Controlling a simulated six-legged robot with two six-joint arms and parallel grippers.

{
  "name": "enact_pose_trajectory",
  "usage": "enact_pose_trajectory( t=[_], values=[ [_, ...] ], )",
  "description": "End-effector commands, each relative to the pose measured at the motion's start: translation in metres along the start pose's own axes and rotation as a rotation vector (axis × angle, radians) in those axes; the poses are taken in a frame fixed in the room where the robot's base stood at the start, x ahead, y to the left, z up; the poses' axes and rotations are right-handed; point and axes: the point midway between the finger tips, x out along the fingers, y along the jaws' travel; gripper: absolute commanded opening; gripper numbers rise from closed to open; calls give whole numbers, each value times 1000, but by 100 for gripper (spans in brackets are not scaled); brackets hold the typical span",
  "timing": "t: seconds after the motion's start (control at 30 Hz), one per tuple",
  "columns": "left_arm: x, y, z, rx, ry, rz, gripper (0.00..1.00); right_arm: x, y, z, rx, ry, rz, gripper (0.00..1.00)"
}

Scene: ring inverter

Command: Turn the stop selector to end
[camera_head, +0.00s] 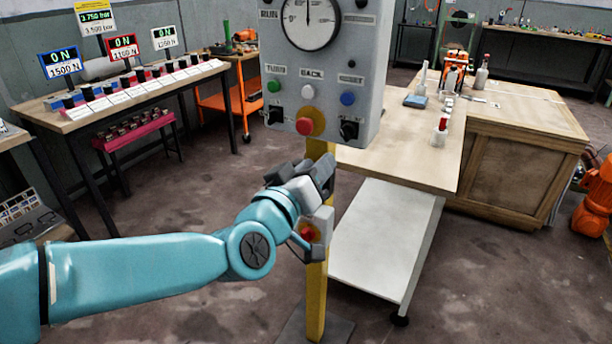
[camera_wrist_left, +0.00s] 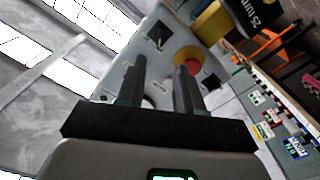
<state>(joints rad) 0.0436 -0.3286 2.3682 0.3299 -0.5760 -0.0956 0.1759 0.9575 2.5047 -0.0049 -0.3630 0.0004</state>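The grey control box (camera_head: 345,75) carries a black selector knob at its lower left (camera_head: 275,115) and another at its lower right (camera_head: 349,130). Their labels are too small to read, so I cannot tell which is the stop selector. The red button (camera_wrist_left: 187,60) shows there beyond the fingers. My right gripper is not visible.
A wooden table (camera_head: 400,165) with bottles and small items stands to the right behind the box, with a white lower shelf (camera_head: 375,240). A table of blocks (camera_head: 55,125) and force signs stands at the left. Open floor lies between.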

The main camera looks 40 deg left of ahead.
Motion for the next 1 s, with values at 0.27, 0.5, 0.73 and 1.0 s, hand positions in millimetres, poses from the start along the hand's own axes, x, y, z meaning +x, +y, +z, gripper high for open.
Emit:
enact_pose_trajectory(
  t=[0.27, 0.5, 0.73, 1.0],
  values=[
    [-32, 0, -1, 0, 0, 1, 36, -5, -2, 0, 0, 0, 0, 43],
    [-34, 0, 0, 0, -1, 0, 36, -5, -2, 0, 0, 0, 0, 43],
    [-34, 0, 0, 0, 0, 0, 36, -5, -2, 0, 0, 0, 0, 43],
    [-14, -13, 42, 23, -103, -43, 36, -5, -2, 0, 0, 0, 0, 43]
  ],
)
